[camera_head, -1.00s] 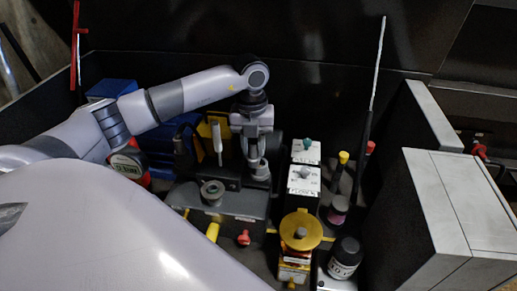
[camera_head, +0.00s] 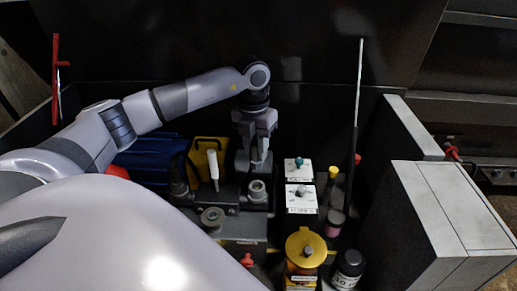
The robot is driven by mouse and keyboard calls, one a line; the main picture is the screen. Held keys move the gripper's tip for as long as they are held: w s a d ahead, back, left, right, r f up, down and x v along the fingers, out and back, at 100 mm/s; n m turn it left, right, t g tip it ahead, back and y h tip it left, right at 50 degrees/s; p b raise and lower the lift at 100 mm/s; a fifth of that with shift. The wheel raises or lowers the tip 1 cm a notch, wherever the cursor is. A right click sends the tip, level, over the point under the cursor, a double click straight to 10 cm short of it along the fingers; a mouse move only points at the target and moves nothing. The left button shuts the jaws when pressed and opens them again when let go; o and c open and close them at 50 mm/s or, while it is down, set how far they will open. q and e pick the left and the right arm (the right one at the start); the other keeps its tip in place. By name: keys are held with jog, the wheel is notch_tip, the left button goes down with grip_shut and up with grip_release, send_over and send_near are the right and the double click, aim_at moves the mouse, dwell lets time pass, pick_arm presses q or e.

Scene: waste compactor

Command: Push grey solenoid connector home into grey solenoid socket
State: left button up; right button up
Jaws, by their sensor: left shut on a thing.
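My left gripper (camera_head: 257,158) reaches in from the upper left and points down. It is shut on a small grey thing, probably the grey solenoid connector, which is hard to tell from the grey fingers. A grey ring-topped cylinder (camera_head: 257,190), which looks like the grey solenoid socket, stands upright on the dark block just below the fingertips in the picture. Whether the held part touches it cannot be told. A second, grey-green round fitting (camera_head: 212,217) sits further left on the block. My right gripper is out of view.
A white upright handle (camera_head: 212,168) stands left of the gripper, before a yellow part (camera_head: 207,155) and blue bin (camera_head: 150,160). White-topped units (camera_head: 300,198) and a yellow knob (camera_head: 305,243) are at right, with a thin tall rod (camera_head: 358,110). A pale cabinet (camera_head: 430,200) bounds the right.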

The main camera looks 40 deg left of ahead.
aim_at(256, 164)
pick_arm(q)
jog(key=shift+r, duration=0.1)
dwell(0.3)
jog(key=shift+p, duration=0.3)
notch_tip(256, 164, down, 2)
jog(key=shift+f+b, duration=0.1)
jog(key=shift+b, duration=0.65)
notch_tip(256, 164, down, 2)
jog(key=shift+f+b, duration=0.25)
jog(key=shift+b, duration=0.5)
jog(key=shift+f+b, duration=0.35)
jog(key=shift+f, duration=0.3)
jog(key=shift+p, duration=0.5)
jog(key=shift+f+b, duration=1.05)
jog(key=shift+f, duration=0.75)
